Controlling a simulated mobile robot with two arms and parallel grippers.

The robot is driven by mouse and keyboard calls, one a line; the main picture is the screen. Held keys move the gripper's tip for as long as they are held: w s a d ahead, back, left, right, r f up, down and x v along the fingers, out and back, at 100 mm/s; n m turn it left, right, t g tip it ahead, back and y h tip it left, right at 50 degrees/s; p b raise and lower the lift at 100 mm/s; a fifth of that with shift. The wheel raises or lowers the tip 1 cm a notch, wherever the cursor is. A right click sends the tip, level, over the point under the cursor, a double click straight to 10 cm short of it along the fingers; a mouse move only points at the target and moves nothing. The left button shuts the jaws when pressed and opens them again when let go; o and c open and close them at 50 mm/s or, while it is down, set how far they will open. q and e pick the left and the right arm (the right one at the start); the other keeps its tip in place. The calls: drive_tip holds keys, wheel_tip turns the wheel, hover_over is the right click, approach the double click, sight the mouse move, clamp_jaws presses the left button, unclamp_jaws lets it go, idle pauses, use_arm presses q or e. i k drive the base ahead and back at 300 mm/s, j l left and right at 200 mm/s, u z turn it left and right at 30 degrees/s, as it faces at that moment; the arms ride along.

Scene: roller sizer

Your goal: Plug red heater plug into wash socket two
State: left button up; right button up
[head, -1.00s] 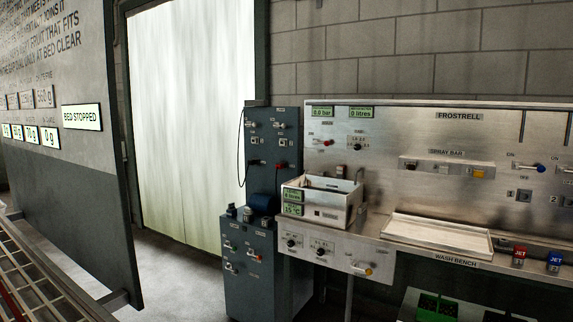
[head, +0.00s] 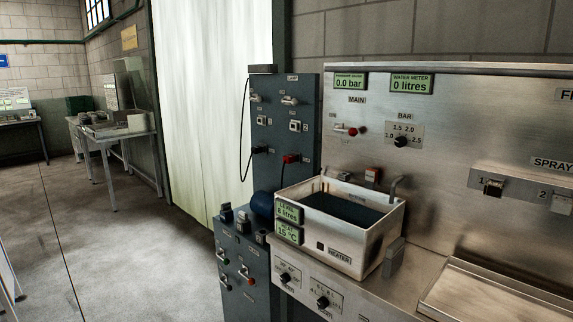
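A small red plug-like piece (head: 290,158) sits on the front of the dark blue cabinet (head: 305,100), low on its upper panel. A black plug (head: 260,150) with a black cable is to its left. Above them are two small white fittings, the left one (head: 263,122) and the right one marked 2 (head: 295,125). Whether these are sockets or switches is too small to tell. A red block (head: 373,175) stands behind the wash basin (head: 372,245), whose front is labelled HEATER. Neither of my grippers is in view.
The steel wash bench (head: 500,290) runs right from the basin, with knobs on its front. A dark motor-like cylinder (head: 262,204) sits on the cabinet's lower step. Open concrete floor (head: 110,250) lies left, with a table (head: 120,135) farther back.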

sight(289, 159)
drive_tip(key=i+l, duration=0.1)
drive_tip(key=i+j+u, duration=0.15)
drive_tip(key=i+j, duration=1.65)
